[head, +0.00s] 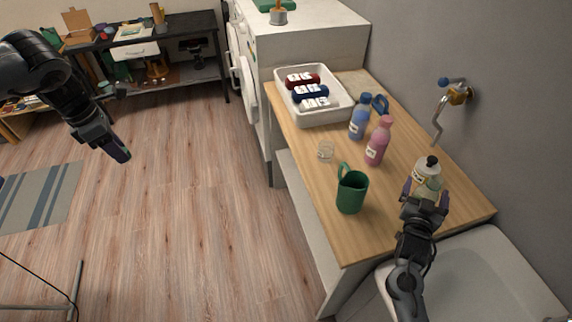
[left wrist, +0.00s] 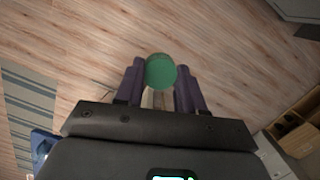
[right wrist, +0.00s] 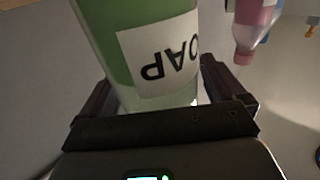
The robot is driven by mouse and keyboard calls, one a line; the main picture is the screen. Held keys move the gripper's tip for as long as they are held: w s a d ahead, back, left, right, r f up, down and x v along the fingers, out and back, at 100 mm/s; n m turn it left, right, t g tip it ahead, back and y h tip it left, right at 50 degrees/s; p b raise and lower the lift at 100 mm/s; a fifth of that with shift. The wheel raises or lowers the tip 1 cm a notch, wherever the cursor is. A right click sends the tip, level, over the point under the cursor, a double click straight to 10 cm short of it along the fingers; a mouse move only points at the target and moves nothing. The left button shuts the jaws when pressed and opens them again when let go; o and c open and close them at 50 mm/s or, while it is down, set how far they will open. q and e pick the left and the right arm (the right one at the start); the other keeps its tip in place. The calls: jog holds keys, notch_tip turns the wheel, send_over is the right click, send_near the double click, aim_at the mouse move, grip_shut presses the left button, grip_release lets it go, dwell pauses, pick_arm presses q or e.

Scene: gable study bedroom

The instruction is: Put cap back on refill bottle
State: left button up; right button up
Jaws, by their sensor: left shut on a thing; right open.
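A pale bottle with a dark top (head: 428,176) stands upright near the right end of the wooden counter. In the right wrist view it is green with a white label reading "SOAP" (right wrist: 160,58). My right gripper (head: 425,200) is open, its fingers on either side of the bottle's lower part; contact is unclear. My left gripper (head: 120,154) is shut on a round green cap (left wrist: 160,71), held over the floor, far left of the counter. A blue bottle (head: 359,119) and a pink bottle (head: 376,143) stand further back on the counter.
A wall fixture (head: 457,95) juts out at right. A white basin (head: 478,262) is in front.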

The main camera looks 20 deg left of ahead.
aim_at(432, 183)
jog(key=c, duration=1.2)
jog(key=shift+r, duration=0.15)
